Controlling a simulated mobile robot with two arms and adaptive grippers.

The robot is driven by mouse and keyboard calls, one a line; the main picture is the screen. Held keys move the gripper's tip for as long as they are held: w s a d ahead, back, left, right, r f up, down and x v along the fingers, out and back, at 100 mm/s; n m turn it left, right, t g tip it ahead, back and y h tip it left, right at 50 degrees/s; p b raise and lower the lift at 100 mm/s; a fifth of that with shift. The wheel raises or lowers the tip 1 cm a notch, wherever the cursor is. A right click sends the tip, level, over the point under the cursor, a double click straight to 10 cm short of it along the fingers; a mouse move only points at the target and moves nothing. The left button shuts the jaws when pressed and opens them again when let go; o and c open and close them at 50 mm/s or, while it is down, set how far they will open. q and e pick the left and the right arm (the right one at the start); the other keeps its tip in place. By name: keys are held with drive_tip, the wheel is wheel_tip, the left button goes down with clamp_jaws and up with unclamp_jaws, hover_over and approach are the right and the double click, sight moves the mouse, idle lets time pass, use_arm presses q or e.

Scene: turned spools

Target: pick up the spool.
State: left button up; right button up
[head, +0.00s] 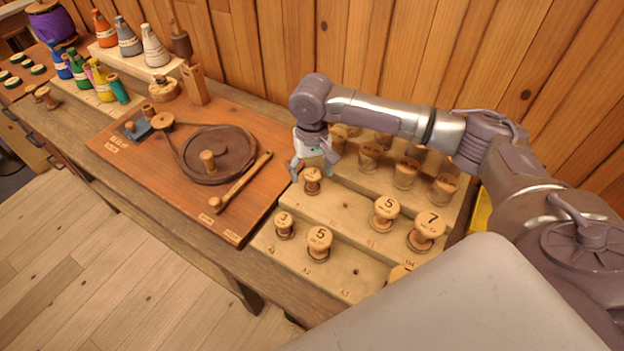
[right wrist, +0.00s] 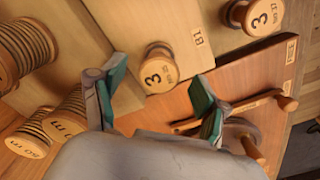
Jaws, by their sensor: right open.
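My right gripper (head: 314,167) is open above a small wooden spool (head: 312,182) at the left end of the rack's middle step. In the right wrist view this spool (right wrist: 159,70) has a 3 on its top and stands by a B1 label, beyond the gap between the open fingers (right wrist: 160,80). I see no contact. Other spools stand on the rack: one marked 3 (head: 285,226) and one marked 5 (head: 319,242) on the front step, another 5 (head: 386,209) and a 7 (head: 426,231) on the middle step. My left gripper is not in view.
The stepped rack (head: 345,212) holds several more spools on its back step, partly behind my right arm. To its left is a wooden board (head: 130,150) with a wheel (head: 225,155) and a handled rod (head: 240,182). Coloured cones (head: 102,30) stand farther left. A plank wall closes the back.

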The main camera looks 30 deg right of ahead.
sight(312, 174)
wheel_tip(312, 174, down, 4)
drive_tip(key=shift+r+p, duration=0.1)
drive_tip(key=shift+p, duration=0.2)
drive_tip(key=shift+d+f, duration=0.1)
drive_tip(key=shift+f, duration=0.3)
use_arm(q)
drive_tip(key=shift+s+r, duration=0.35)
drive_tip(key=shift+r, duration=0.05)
use_arm(e)
drive_tip(key=c, duration=1.1)
